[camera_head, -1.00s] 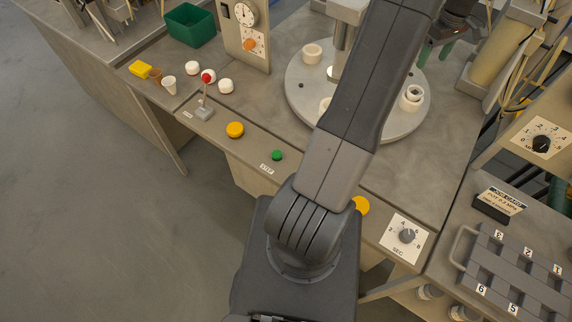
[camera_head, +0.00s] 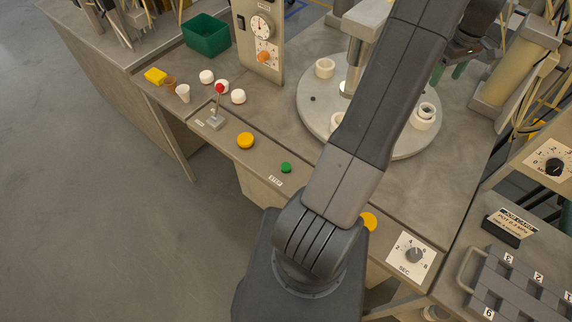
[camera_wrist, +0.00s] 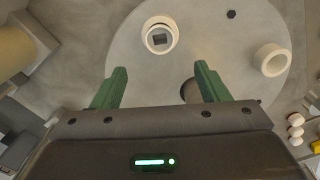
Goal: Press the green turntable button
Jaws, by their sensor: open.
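The green button (camera_head: 286,168) sits on the front edge of the bench, beside a small label plate (camera_head: 276,181), with my arm to its right. The round grey turntable (camera_head: 318,110) lies behind it and carries several white ring-shaped holders; it also fills much of the wrist view (camera_wrist: 215,50). My gripper (camera_wrist: 160,80) is open and empty, its two green fingers apart above the turntable. In the head view the gripper is mostly hidden at the top right, where green finger parts (camera_head: 438,72) show. The green button does not show in the wrist view.
Yellow buttons (camera_head: 245,140) and (camera_head: 369,221) flank the green one. A red-tipped lever (camera_head: 217,110), white caps (camera_head: 238,96) and a green bin (camera_head: 206,36) stand left.

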